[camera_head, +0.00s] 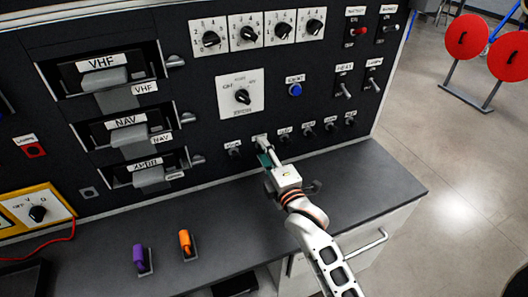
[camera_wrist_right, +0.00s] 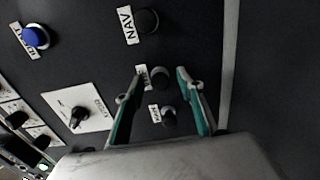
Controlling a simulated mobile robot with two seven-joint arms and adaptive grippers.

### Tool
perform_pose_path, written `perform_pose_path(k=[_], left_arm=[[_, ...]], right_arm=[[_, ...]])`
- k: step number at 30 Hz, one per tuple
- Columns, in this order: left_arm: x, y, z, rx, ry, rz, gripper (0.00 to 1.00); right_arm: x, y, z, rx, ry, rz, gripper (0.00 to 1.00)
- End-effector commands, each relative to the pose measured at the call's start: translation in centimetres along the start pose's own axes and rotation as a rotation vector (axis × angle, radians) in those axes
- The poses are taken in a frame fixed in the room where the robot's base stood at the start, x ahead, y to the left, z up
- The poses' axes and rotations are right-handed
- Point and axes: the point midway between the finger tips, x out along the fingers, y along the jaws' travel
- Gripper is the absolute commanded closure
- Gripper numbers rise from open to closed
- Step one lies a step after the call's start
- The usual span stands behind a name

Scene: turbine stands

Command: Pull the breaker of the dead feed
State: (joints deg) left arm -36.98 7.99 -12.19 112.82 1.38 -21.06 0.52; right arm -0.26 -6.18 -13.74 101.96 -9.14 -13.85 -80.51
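A row of small black breaker knobs runs along the lower edge of the dark panel, each under a white label, such as the leftmost breaker (camera_head: 234,152) and the rightmost breaker (camera_head: 350,119). My right gripper (camera_head: 264,150) is at the panel, over the second breaker from the left. In the right wrist view, my right gripper (camera_wrist_right: 160,72) is open, with a breaker (camera_wrist_right: 160,78) between its fingertips. That breaker's label is partly hidden by a finger. The NAV breaker (camera_wrist_right: 147,20) is above it and the leftmost breaker (camera_wrist_right: 168,117) below. My left gripper is out of view.
A counter (camera_head: 345,180) lies under the panel, bearing a purple-handled item (camera_head: 138,257) and an orange-handled item (camera_head: 185,243). A yellow-framed meter (camera_head: 35,212) is at left. A blue button (camera_head: 295,90) and selector knob (camera_head: 242,96) are above the breakers.

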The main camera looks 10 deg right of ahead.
Motion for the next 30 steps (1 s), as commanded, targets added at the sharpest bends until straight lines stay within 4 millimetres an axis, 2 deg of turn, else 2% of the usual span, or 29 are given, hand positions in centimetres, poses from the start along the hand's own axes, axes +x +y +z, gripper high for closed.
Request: perform_pose_path(k=[14, 30], left_arm=[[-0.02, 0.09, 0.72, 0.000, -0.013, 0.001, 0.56], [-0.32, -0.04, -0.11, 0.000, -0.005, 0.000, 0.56]], right_arm=[[0.22, 0.02, 0.01, 0.000, 0.000, 0.000, 0.62], [0.20, -0.05, 0.01, 0.000, 0.000, -0.001, 0.62]])
